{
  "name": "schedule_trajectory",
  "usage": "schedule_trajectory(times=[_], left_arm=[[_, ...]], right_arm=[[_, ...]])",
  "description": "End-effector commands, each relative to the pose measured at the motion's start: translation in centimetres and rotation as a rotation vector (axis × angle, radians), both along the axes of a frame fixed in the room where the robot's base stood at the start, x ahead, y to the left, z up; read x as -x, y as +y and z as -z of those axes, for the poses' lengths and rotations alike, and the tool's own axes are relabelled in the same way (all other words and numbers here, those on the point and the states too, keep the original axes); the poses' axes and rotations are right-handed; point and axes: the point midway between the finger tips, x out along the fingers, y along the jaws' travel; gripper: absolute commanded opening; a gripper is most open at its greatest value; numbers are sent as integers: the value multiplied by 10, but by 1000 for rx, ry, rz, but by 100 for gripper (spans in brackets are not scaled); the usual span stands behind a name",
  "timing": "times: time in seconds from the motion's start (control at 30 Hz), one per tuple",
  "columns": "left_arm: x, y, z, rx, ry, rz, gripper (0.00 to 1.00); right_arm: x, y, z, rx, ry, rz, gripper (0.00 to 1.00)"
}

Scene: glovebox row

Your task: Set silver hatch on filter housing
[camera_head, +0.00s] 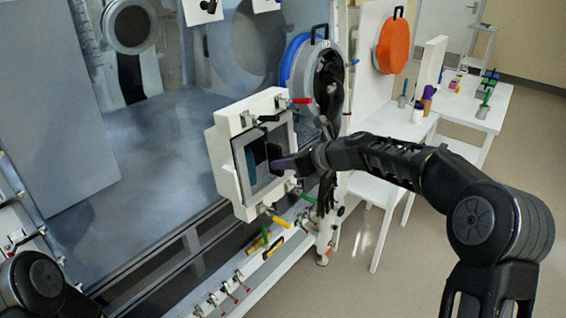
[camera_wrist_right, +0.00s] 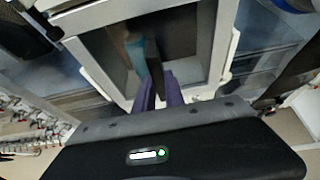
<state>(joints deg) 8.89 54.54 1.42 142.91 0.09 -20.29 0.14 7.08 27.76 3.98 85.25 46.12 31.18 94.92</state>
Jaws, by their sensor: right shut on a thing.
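The silver hatch (camera_head: 240,172) is a grey square frame around a dark centre, upright and slightly tilted in the head view. It is at the front face of the white filter housing (camera_head: 219,160), lined up roughly with its opening; I cannot tell if they touch. My right gripper (camera_head: 280,164) comes in from the right and is shut on the hatch near its dark middle. In the right wrist view the purple fingers (camera_wrist_right: 160,90) close on a dark bar inside the hatch frame (camera_wrist_right: 101,62). A teal patch shows in the dark centre. My left gripper is out of view.
A round port with a blue ring (camera_head: 291,62) and black glove is behind my right wrist. An orange disc (camera_head: 392,45) hangs further right. A white bench (camera_head: 478,108) holds small items.

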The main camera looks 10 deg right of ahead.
Motion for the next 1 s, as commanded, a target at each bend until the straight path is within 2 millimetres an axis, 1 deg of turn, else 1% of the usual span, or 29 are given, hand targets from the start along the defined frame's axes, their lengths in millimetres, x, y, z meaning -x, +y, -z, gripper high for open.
schedule_trajectory(times=[0.03,0.2,0.23,0.5,0.77,0.9,1.0], left_arm=[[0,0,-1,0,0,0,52],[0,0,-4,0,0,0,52],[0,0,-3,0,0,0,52],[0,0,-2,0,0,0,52],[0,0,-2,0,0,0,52],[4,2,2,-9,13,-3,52],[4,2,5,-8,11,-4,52]], right_arm=[[-1,1,-3,-2,-4,0,0],[-3,3,-2,-1,-3,0,0],[-3,3,-2,-1,-3,0,17],[-2,2,0,-1,-1,0,39],[-2,2,3,1,3,0,40],[-2,2,2,0,2,0,40],[6,-6,-5,1,-1,2,40]])
